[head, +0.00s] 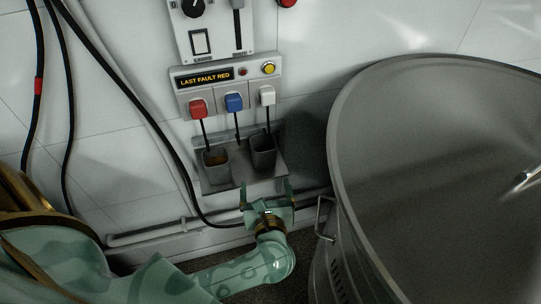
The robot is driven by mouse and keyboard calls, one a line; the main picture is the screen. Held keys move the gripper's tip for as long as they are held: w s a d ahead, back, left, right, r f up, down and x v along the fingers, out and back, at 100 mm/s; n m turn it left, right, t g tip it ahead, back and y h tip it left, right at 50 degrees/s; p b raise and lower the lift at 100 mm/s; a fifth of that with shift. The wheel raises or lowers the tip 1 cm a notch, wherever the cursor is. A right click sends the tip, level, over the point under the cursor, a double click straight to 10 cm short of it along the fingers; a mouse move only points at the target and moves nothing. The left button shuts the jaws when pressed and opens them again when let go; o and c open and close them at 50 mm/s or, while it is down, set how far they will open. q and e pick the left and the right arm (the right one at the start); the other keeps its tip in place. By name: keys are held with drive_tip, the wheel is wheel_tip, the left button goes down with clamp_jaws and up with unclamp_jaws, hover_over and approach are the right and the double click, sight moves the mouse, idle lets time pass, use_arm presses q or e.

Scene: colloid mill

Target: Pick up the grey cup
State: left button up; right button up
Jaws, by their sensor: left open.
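Two dark cups stand on a small grey wall shelf (243,176) below the plug panel. The left cup (216,168) is grey with something brownish inside. The right cup (262,155) is darker grey. I cannot tell for certain which of them is the grey cup of the task. My left gripper (266,188) is open and empty, its two fingers pointing up toward the shelf, just in front of and below the right cup. It seems apart from both cups. My right gripper is not in view.
A large round metal vessel (345,160) with a side handle (323,218) fills the right. Above the shelf is a panel (228,86) with red, blue and white plugs, whose cords hang behind the cups. Black cables (130,95) and a pipe (150,236) run along the wall.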

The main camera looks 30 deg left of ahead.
sight(263, 161)
use_arm(q)
drive_tip(key=b+x, duration=0.1)
drive_tip(key=x, duration=1)
drive_tip(key=b+x, duration=0.1)
drive_tip(key=x, duration=0.2)
drive_tip(key=shift+w+a+r+b, duration=0.1)
drive_tip(key=shift+w+r+b, duration=0.2)
drive_tip(key=shift+w, duration=0.1)
drive_tip(key=c, duration=1.1)
